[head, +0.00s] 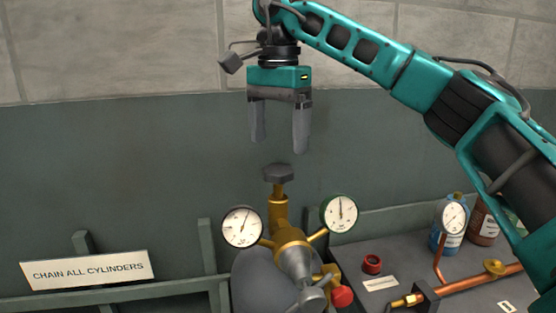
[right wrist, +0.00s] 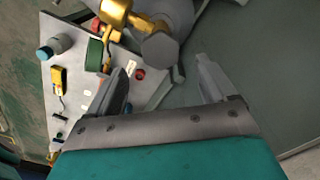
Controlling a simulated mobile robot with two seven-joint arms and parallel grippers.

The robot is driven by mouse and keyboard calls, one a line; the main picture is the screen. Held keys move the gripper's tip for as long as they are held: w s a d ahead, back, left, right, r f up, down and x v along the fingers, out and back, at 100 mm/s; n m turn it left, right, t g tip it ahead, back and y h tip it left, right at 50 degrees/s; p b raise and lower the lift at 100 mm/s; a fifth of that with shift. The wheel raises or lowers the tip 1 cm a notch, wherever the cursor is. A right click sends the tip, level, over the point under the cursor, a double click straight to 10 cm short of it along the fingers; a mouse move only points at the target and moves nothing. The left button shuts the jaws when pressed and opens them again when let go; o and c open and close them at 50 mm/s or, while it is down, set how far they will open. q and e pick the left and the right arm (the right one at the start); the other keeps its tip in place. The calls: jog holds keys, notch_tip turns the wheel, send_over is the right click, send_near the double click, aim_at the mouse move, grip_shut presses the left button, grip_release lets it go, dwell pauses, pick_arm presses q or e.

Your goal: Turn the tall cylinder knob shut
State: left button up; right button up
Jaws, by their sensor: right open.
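The tall cylinder (head: 262,280) is grey, with a brass valve (head: 278,215) on top. Its dark grey knob (head: 278,173) tops the upright brass stem. My right gripper (head: 279,146) points down just above the knob, with its fingers open and apart and nothing between them. A visible gap separates the fingertips from the knob in the head view. In the right wrist view the dark knob (right wrist: 160,48) lies beyond and between the two open fingertips (right wrist: 163,68). My left gripper is not in view.
Two round gauges, left (head: 242,227) and right (head: 340,213), flank the valve, with a red knob (head: 342,296) below. A grey bench (head: 400,255) at right holds a copper pipe (head: 470,284), a third gauge (head: 453,217) and bottles (head: 484,222). A "CHAIN ALL CYLINDERS" sign (head: 88,269) is at left.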

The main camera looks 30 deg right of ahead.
aim_at(278, 169)
jog(key=shift+f, duration=2.7)
jog(key=c, duration=1.1)
